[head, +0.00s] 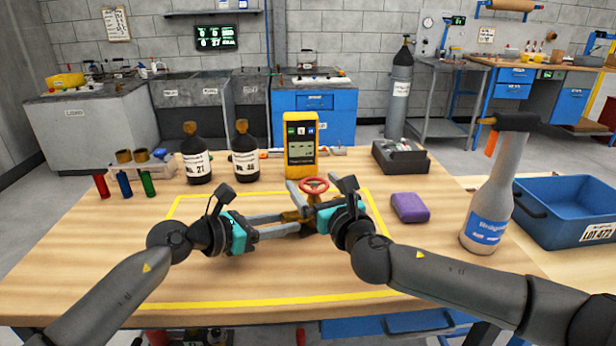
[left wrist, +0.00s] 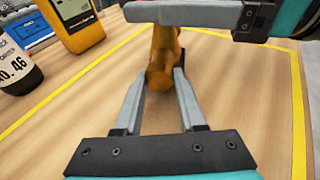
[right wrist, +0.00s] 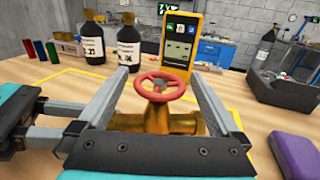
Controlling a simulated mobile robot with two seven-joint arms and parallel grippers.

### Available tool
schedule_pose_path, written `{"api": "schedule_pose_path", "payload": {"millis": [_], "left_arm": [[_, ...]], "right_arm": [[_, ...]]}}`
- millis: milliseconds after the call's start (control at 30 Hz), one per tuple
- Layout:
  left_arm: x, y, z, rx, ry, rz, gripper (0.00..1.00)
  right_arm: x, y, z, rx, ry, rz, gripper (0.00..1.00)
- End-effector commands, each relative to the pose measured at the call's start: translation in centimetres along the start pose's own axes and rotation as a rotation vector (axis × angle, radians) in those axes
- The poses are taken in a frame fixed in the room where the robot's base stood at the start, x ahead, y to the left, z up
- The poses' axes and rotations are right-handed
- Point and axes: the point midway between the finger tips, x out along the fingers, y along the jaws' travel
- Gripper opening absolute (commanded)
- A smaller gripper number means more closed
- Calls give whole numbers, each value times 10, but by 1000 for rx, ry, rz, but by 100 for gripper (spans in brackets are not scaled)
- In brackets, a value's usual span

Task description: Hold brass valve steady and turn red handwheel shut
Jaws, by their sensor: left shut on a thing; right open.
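A brass valve (head: 291,216) lies on the wooden table inside a yellow outline, with a red handwheel (head: 314,185) on top. My left gripper (head: 290,222) is shut on the brass valve; the left wrist view shows its fingers on either side of the brass body (left wrist: 162,65). My right gripper (head: 310,188) is open above the valve. In the right wrist view its fingers stand apart to the left and right of the red handwheel (right wrist: 161,87), with gaps beside the rim. My grippers hide part of the valve in the head view.
Behind the valve stand a yellow meter (head: 300,143) and two dark bottles (head: 196,155). A purple block (head: 410,207) lies to the right, near a spray bottle (head: 492,190) and a blue bin (head: 566,205). The table's front middle is clear.

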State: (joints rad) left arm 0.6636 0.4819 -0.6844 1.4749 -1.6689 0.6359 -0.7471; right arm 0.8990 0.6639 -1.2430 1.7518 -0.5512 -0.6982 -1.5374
Motion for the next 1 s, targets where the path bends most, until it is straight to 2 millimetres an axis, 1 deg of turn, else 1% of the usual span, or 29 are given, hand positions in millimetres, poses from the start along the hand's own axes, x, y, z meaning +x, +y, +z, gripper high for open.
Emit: {"api": "schedule_pose_path", "payload": {"millis": [33,100,300,500,733,1000], "left_arm": [[0,0,0,0,-1,1,8],[0,0,0,0,-1,1,8],[0,1,0,0,-1,2,8],[0,1,0,0,-1,2,8],[0,1,0,0,-1,2,8],[0,1,0,0,-1,2,8]], "right_arm": [[8,0,1,0,-1,-1,100],[16,0,0,0,-1,0,100],[31,0,0,-1,-1,0,100],[36,0,0,-1,0,0,100],[36,0,0,-1,0,0,100],[36,0,0,-1,0,0,70]]}}
